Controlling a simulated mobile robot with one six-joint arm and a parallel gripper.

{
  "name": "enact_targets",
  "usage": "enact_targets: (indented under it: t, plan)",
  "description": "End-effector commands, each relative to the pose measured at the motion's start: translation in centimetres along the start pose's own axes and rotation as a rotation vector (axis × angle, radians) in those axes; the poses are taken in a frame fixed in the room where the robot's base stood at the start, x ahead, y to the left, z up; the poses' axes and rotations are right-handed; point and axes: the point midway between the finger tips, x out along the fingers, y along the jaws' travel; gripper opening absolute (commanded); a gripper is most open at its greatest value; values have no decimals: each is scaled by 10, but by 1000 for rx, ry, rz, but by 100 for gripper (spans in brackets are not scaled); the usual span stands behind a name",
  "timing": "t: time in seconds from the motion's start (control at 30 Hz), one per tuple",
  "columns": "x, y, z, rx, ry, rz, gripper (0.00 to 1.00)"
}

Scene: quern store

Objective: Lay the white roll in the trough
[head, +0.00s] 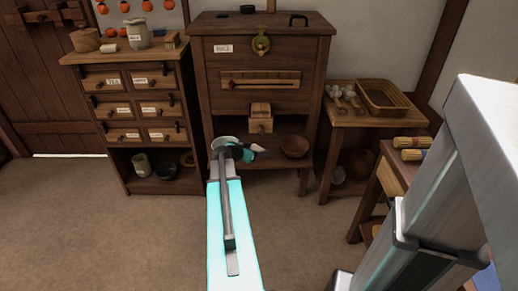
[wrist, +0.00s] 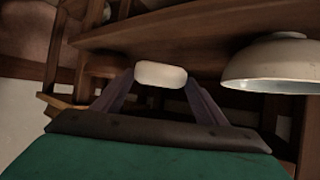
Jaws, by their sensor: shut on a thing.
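The white roll (wrist: 160,74) is a small, pale, rounded piece held between the fingertips of my gripper (wrist: 160,82) in the wrist view. In the head view my gripper (head: 252,152) is in front of the lower open part of the rice cabinet, and the roll cannot be made out there. A long, shallow, brown tray (head: 384,98) with raised sides stands on the small table at the right; it is the most trough-like thing I see, but I cannot tell if it is the trough. My gripper is well to the left of it.
The rice cabinet (head: 265,48) stands ahead, with a brown bowl (head: 295,146) on its low shelf. A pale bowl (wrist: 275,65) shows close at right in the wrist view. A drawer chest (head: 115,80) stands left. Two yellow rolls (head: 412,142) lie on a right-hand table. Floor at left is clear.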

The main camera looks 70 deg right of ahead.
Motion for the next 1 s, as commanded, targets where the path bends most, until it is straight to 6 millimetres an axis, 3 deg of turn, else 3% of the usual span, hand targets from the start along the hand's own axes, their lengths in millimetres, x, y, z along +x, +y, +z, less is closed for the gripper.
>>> enact_targets:
  t: [0.4, 1.0]
  plan:
    - [40, -18, -16, 1, 0, -1, 45]
    - [49, -20, -12, 0, -1, 0, 45]
